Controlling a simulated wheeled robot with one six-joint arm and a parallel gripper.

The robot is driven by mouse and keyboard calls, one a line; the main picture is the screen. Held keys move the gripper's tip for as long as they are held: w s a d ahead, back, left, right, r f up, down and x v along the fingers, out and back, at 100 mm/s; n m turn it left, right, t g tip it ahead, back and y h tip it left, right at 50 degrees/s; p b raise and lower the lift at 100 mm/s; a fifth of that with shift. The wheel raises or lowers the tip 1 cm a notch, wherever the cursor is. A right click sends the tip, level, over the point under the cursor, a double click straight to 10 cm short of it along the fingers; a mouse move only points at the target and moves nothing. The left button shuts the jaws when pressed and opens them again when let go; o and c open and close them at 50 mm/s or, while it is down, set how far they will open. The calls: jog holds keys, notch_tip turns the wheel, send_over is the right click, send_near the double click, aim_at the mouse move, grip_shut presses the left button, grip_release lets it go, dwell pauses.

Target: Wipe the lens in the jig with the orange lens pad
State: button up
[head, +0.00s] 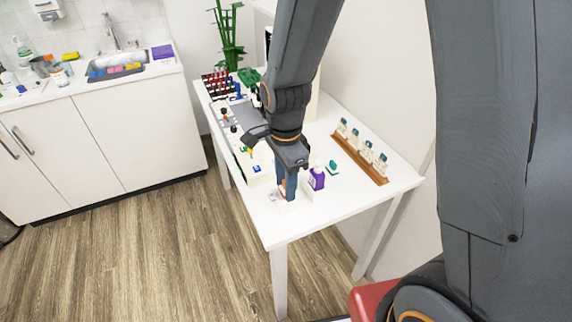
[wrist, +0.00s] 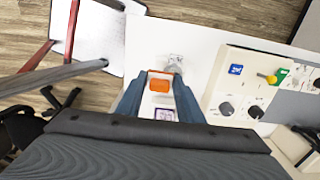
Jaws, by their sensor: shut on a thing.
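My gripper (head: 288,196) points down over the near part of the white table, with its two fingers shut on the orange lens pad (wrist: 160,84). In the head view the fingers largely hide the pad, with only a little orange showing. A small clear and grey item (head: 272,196) stands just left of the fingertips in the head view. A small pale item with dark lines (wrist: 176,59) lies just beyond the fingertips in the wrist view. Either may be the jig with the lens; they are too small to tell. I cannot tell whether the pad touches anything.
A wooden rack (head: 360,160) with several small bottles is at right. A control panel (wrist: 243,85) with knobs stands nearby. The table's front corner (head: 280,238) is bare.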

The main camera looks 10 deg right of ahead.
jog(key=shift+r+p, duration=2.2)
jog(key=shift+r, duration=0.45)
jog(key=shift+d+f, duration=0.1)
